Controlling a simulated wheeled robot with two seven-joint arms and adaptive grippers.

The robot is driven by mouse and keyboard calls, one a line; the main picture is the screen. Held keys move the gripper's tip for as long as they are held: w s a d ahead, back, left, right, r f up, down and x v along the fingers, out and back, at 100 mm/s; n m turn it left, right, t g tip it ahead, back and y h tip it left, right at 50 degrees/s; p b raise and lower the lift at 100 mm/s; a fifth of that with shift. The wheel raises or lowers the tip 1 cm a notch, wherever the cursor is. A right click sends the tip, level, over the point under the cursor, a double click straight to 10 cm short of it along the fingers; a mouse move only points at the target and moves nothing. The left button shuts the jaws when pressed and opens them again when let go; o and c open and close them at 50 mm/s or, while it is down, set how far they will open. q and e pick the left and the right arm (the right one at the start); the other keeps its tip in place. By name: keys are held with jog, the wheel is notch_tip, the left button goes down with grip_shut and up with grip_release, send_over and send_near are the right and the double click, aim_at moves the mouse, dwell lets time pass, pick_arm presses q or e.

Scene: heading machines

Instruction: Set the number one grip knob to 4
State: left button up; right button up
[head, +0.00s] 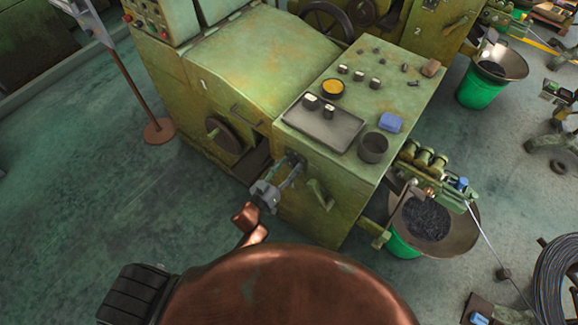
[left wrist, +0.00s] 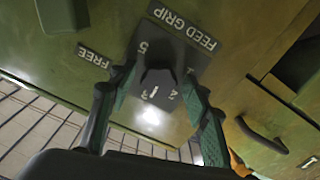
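Digits 5, 1 and 2 show around the knob, and one more is partly hidden. My left gripper (left wrist: 158,75) is open, with one finger on each side of the knob and slim gaps showing. In the head view my left gripper (head: 290,175) is at the machine's front face, where the knob is mostly hidden. My right gripper is not in view.
A FREE label (left wrist: 94,57) is beside the dial. A curved handle (left wrist: 262,136) is at the right in the wrist view.

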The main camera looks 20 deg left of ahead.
pick_arm(q)
jog(key=c, duration=1)
jog(key=shift+c, duration=0.2)
jog(key=m, duration=0.4)
jog(key=shift+p, duration=0.3)
jog(key=shift+c, duration=0.2)
jog(key=m, duration=0.4)
jog(key=shift+m, duration=1.8)
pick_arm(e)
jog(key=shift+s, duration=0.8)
